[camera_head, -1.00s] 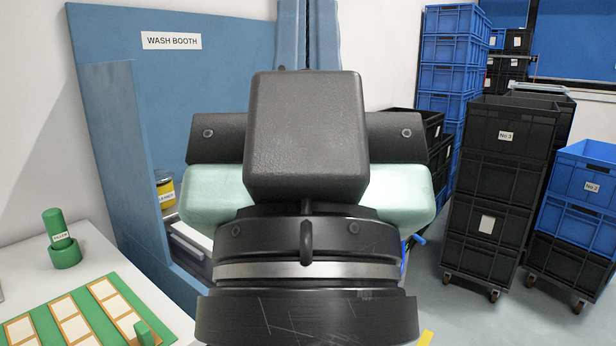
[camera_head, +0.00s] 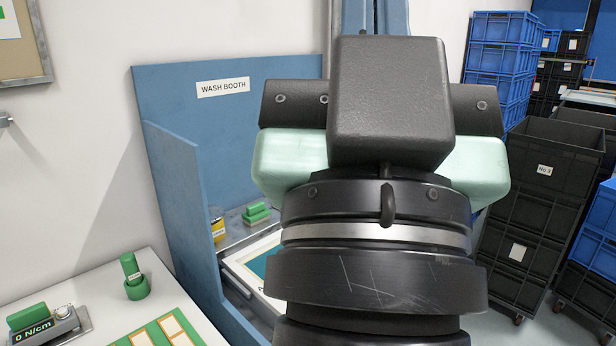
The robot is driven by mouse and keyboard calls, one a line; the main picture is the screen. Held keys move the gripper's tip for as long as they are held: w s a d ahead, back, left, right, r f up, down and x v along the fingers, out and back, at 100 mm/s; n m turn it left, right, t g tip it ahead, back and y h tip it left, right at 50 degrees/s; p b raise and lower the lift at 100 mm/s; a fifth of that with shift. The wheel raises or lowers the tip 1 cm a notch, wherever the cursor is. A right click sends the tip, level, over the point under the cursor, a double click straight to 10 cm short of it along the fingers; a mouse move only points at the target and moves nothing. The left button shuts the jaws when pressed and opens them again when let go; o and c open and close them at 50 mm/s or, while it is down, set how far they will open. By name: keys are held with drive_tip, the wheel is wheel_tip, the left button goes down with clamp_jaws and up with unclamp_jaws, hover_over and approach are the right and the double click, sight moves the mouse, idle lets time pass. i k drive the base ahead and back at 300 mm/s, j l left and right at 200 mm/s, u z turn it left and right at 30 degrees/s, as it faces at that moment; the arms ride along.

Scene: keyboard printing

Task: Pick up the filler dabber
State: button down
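The filler dabber (camera_head: 130,266) is a short green cylinder with a small label too tiny to read for certain. It stands, slightly tilted in the picture, in a round green holder (camera_head: 138,289) on the white table at lower left. My gripper (camera_head: 390,110), dark grey and black with pale mint side parts, fills the middle right, seen from behind. It is well to the right of the dabber and apart from it. Its fingertips are hidden, so I cannot see its opening or whether it holds anything.
A blue wash booth (camera_head: 185,100) with a side panel (camera_head: 180,190) stands between the table and my arm. A gauge reading N/cm (camera_head: 45,325) and a green board with cream panels (camera_head: 160,333) lie on the table (camera_head: 90,295). Stacked crates (camera_head: 545,190) stand at right.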

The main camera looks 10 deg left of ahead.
sight(129, 264)
drive_tip(key=u, duration=2.25)
drive_tip(key=l+z, duration=0.1)
drive_tip(key=z, duration=0.3)
drive_tip(key=i+z, duration=0.15)
drive_tip(key=z, duration=0.3)
drive_tip(key=i+z, duration=0.1)
drive_tip(key=z, duration=0.3)
drive_tip(key=i+l, duration=0.1)
drive_tip(key=i, duration=0.95)
drive_tip(key=l, duration=0.05)
